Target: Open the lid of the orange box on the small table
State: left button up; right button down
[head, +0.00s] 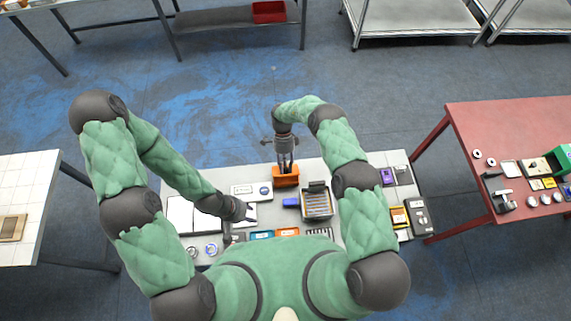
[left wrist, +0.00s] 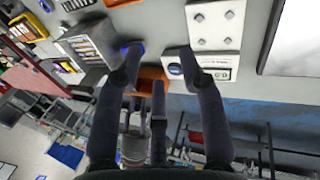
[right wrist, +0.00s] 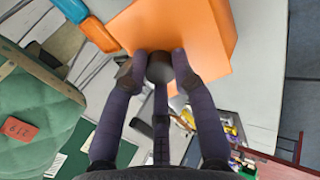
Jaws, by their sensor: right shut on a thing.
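The orange box (head: 286,181) stands near the far edge of the small table (head: 215,176). My right gripper (head: 285,168) is directly above it, pointing down. In the right wrist view the box's broad orange face (right wrist: 195,35) fills the upper middle, and my right fingers are closed around a dark round knob (right wrist: 160,68) on it. I cannot tell whether the lid is raised. My left gripper (head: 248,213) is open and empty over the table, left of the box. The box also shows between the left fingers in the left wrist view (left wrist: 152,74).
A tray of slim items (head: 317,204) and a blue item (head: 291,202) are right of and nearer than the box. A white panel (head: 252,189) lies left of it. Several small boxes line the near edge. A red table (head: 480,120) stands to the right.

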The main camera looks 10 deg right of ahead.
pick_arm(q)
jog(key=shift+r+p, duration=0.45)
jog(key=shift+r, duration=0.2)
